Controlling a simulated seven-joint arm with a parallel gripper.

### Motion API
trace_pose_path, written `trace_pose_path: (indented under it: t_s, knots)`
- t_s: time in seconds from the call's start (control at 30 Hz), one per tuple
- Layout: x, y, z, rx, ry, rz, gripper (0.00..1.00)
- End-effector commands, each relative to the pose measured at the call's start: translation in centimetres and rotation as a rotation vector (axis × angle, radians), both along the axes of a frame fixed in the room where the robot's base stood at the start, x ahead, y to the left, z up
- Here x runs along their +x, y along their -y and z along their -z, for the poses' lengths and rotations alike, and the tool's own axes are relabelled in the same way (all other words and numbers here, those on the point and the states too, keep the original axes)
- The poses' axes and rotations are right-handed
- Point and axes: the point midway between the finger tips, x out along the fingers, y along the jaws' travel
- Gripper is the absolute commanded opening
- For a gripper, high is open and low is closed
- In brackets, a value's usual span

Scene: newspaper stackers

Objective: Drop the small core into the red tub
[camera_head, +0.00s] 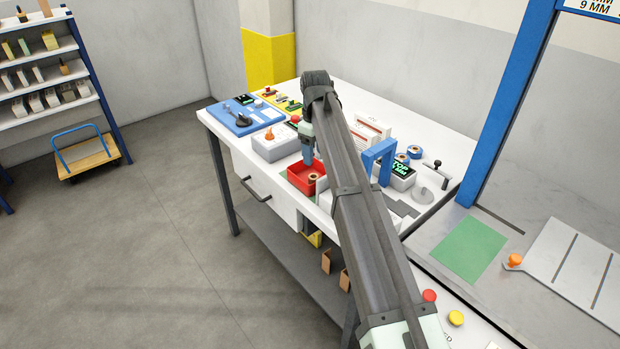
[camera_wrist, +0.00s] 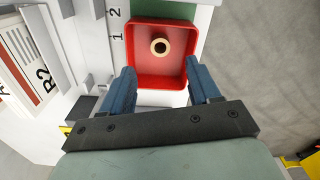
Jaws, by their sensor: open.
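The red tub (camera_head: 293,177) stands near the front edge of the white bench. In the wrist view the red tub (camera_wrist: 138,65) lies just past my fingertips. The small core (camera_wrist: 160,47), a tan ring with a dark hole, is inside the tub, on its floor and apart from my gripper. The core (camera_head: 312,178) also shows inside the tub in the head view. My gripper (camera_wrist: 160,78) is open and empty, its two blue fingers spread at the tub's near side. In the head view my gripper (camera_head: 308,152) is above the tub, partly hidden by my arm.
A grey box with an orange knob (camera_head: 272,145) stands left of the tub. A blue board (camera_head: 243,116) lies at the far left. A blue frame (camera_head: 378,160) and a device with a green display (camera_head: 401,171) stand right of my arm.

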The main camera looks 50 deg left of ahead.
Motion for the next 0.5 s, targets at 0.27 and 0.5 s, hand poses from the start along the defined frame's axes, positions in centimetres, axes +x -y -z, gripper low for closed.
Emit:
trace_pose_path:
  t_s: [0.27,0.5]
  knots:
    - [0.1,-0.1,-5.6,0.001,0.001,0.0,0.61]
    - [0.0,-0.1,-8.6,0.0,0.0,0.0,0.61]
